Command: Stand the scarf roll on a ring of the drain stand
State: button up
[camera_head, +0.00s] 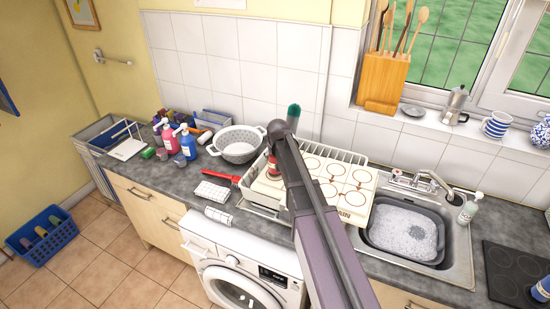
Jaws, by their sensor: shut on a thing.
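The drain stand (352,211) is a pale board with several dark rings, lying in front of the tiled wall, left of the sink. My gripper (286,127) is at the far end of my arm, above the back left of the stand, and mostly hidden by the arm. It is shut on what looks like the scarf roll (294,110), a dark green upright piece whose top shows above the wrist. Its lower end is hidden, and I cannot tell whether it touches a ring. A red upright thing (272,166) shows beside my arm at the stand's left part.
A white rack (258,203) is around the stand. A grey colander (238,146), a red brush (222,176) and several bottles are to the left. The soapy sink basin (402,232) and tap (413,183) are to the right. A blue basket (42,240) is on the floor.

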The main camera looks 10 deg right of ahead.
jog(key=shift+f, duration=0.35)
jog(key=o, duration=1.1)
jog(key=shift+r, duration=0.2)
jog(key=shift+r+p, duration=6.25)
jog(key=shift+r, duration=0.1)
jog(key=s+f+g+b, duration=0.1)
jog(key=s+f+b, duration=0.6)
jog(key=s, duration=0.3)
jog(key=s+f+g+b, duration=0.2)
jog(key=s+f+b, duration=0.6)
jog(key=s+f, duration=0.1)
jog(key=s+f+g+b, duration=0.1)
jog(key=s+f+b, duration=0.6)
jog(key=s, duration=0.4)
jog(key=shift+f+g, duration=0.3)
jog(key=shift+f, duration=0.15)
jog(key=shift+w, duration=0.1)
